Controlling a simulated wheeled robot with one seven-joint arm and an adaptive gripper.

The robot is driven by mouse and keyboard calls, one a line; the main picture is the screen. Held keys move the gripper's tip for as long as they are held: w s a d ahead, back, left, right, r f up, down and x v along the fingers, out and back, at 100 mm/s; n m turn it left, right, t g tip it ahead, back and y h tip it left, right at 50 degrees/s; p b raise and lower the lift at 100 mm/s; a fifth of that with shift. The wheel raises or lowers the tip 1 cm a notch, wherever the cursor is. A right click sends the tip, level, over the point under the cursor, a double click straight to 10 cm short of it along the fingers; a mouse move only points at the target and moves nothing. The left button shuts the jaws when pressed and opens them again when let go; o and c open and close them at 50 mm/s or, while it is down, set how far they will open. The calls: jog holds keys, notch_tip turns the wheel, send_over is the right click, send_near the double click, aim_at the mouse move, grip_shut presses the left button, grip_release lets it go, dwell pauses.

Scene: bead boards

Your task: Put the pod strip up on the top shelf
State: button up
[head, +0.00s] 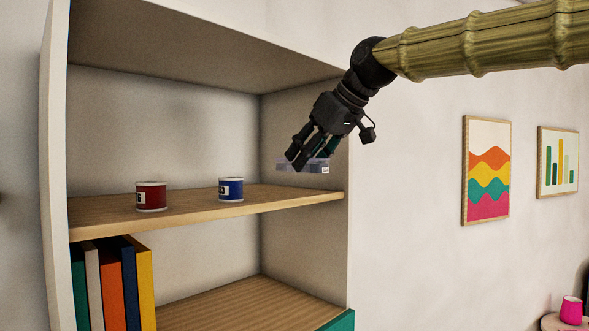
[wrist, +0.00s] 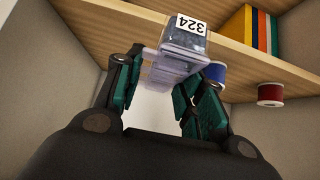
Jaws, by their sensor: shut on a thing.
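The pod strip (head: 289,166) is a translucent bluish-grey strip with a white label. In the wrist view the pod strip (wrist: 183,40) shows the label "324", upside down. My gripper (head: 312,157) is shut on it, with a dark finger on either side; the gripper also shows in the wrist view (wrist: 162,80). In the head view it holds the strip above the right end of the upper wooden shelf (head: 185,212), with a visible gap below. Part of the strip is hidden by the fingers.
Several books (head: 112,285) stand below on the left. The bookcase's right side wall (head: 335,235) is close to the strip. The shelf's right part looks clear.

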jog(key=w, duration=0.2)
jog(key=w+f+p, duration=0.1)
jog(key=w, duration=0.2)
jog(key=w+a+p, duration=0.1)
jog(key=w, duration=0.1)
jog(key=shift+w+f, duration=0.3)
jog(key=shift+f, duration=0.05)
jog(key=shift+w+a+r+p, duration=0.3)
jog(key=shift+w+a+p, duration=0.25)
jog(key=shift+p, duration=0.45)
jog(key=w, duration=0.1)
jog(key=w+f, duration=0.1)
jog(key=shift+w+a, duration=0.1)
jog(key=shift+w, duration=0.3)
jog(key=shift+w+p, duration=0.1)
jog(key=shift+p, duration=0.55)
notch_tip(320, 180, down, 2)
jog(key=shift+a+f+p, duration=0.1)
jog(key=shift+f+p, duration=0.1)
jog(key=shift+p, duration=0.55)
jog(key=shift+f, duration=0.5)
jog(key=shift+s, duration=0.2)
